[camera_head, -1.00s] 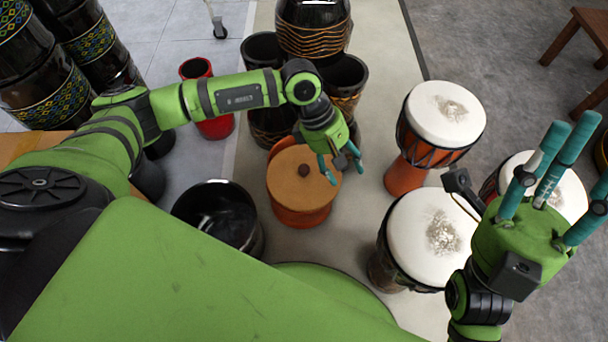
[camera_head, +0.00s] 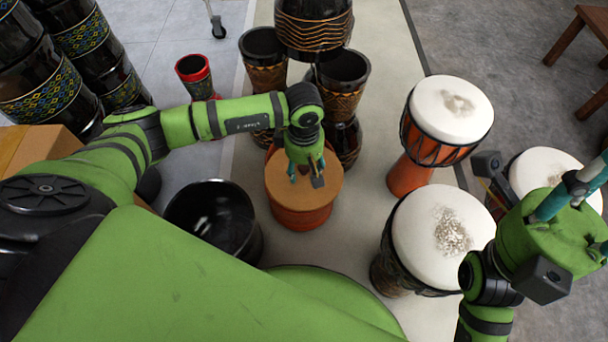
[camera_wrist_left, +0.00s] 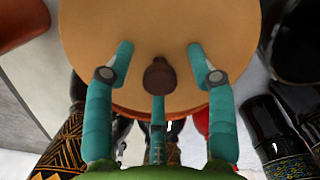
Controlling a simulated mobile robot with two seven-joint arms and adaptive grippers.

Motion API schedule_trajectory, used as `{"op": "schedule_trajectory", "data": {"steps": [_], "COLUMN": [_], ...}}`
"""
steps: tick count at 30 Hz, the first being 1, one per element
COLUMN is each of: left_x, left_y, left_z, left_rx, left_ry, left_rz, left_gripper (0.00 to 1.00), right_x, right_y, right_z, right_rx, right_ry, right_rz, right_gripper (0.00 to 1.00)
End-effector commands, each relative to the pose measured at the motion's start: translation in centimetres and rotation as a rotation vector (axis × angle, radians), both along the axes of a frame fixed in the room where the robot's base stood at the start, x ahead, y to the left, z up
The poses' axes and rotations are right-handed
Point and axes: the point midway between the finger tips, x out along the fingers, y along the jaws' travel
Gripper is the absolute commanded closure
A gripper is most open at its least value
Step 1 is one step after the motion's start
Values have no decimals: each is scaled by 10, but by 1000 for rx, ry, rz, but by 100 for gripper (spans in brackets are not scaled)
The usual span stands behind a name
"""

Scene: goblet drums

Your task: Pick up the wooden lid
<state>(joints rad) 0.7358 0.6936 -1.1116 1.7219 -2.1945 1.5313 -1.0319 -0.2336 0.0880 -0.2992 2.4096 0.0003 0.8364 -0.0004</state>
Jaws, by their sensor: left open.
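The wooden lid (camera_head: 312,195) is a round tan disc on top of an orange-brown drum (camera_head: 303,219). In the left wrist view the lid (camera_wrist_left: 160,28) fills the upper middle, and its dark brown knob (camera_wrist_left: 159,76) stands up between my fingers. My left gripper (camera_head: 305,178) is over the lid and hides the knob in the head view. Its teal fingers (camera_wrist_left: 160,70) are spread open around the knob, apart from it. My right gripper (camera_head: 580,190) is at the right edge, partly cut off, away from the lid.
A black pot (camera_head: 214,225) stands left of the lidded drum. White-topped drums (camera_head: 443,236) stand to the right, one with an orange base (camera_head: 410,176). Dark carved drums (camera_head: 343,80) stand close behind the lid. A red cup-shaped drum (camera_head: 194,75) is at the back left.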

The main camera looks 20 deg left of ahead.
Motion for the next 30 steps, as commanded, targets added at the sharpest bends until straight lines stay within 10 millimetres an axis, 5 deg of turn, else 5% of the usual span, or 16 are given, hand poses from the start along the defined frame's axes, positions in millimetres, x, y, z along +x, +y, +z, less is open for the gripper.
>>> {"op": "schedule_trajectory", "data": {"steps": [5, 9, 10, 22, 30], "left_x": [0, 0, 0, 0, 1], "left_y": [0, 0, 0, 0, 0], "left_z": [1, 1, 1, 6, 59], "left_rx": [-1, -1, -1, -1, -1], "left_ry": [-1, 0, 0, -1, -4], "left_rz": [0, 0, 0, 0, -1], "left_gripper": [44, 96, 100, 100, 100], "right_x": [0, 0, 0, -1, 1], "right_y": [0, 0, 0, 0, 6], "right_z": [1, 1, 1, 4, 3], "right_rx": [0, 0, 0, 0, -26], "right_ry": [1, 1, 1, 0, 104], "right_rz": [1, 1, 1, 2, 10], "right_gripper": [60, 60, 60, 60, 60]}}
